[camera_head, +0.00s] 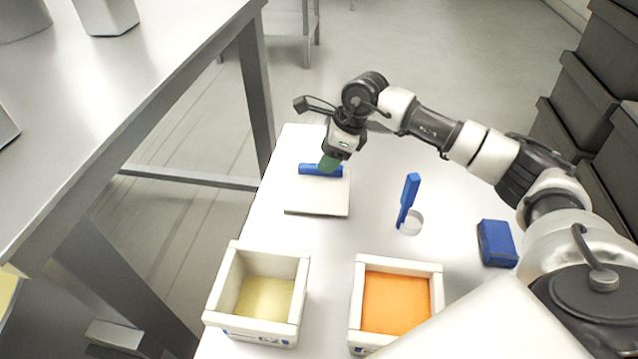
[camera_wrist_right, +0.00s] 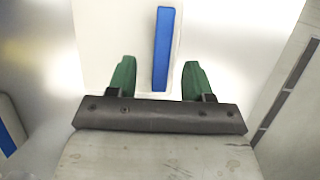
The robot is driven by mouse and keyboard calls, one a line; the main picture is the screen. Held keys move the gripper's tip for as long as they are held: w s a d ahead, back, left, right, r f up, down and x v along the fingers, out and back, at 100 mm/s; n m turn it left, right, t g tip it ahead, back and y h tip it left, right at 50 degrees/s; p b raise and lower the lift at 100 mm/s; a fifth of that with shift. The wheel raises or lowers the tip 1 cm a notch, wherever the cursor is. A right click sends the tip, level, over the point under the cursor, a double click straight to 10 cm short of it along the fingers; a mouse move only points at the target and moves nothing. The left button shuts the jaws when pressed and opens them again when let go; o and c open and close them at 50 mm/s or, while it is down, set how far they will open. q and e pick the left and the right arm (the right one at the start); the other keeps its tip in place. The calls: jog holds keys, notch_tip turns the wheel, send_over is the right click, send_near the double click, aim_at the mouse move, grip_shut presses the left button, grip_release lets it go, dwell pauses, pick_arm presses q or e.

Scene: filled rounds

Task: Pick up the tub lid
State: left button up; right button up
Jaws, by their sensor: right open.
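The tub lid (camera_head: 318,202) looks like a flat white square plate on the white table, with a blue bar (camera_head: 312,170) at its far side. In the right wrist view the white plate (camera_wrist_right: 110,50) and its blue bar (camera_wrist_right: 162,50) show ahead of the fingers. My right gripper (camera_head: 330,162) is at the bar in the head view and partly covers it. In the wrist view its green fingers (camera_wrist_right: 157,80) are open, with the bar lined up between them, nearer the right finger. I cannot tell if they touch it. My left gripper is not in view.
Two open white tubs stand at the front, one with a yellow fill (camera_head: 265,297), one with an orange fill (camera_head: 396,302). A blue upright handle (camera_head: 408,200) on a small round piece and a blue block (camera_head: 497,243) are to the right. Dark boxes (camera_head: 585,95) are stacked at right.

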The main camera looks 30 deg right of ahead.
aim_at(318, 186)
jog(key=x, duration=0.3)
jog(key=shift+d+f, duration=0.1)
jog(key=shift+d, duration=0.1)
jog(key=shift+f, duration=0.2)
jog(key=shift+c, duration=0.5)
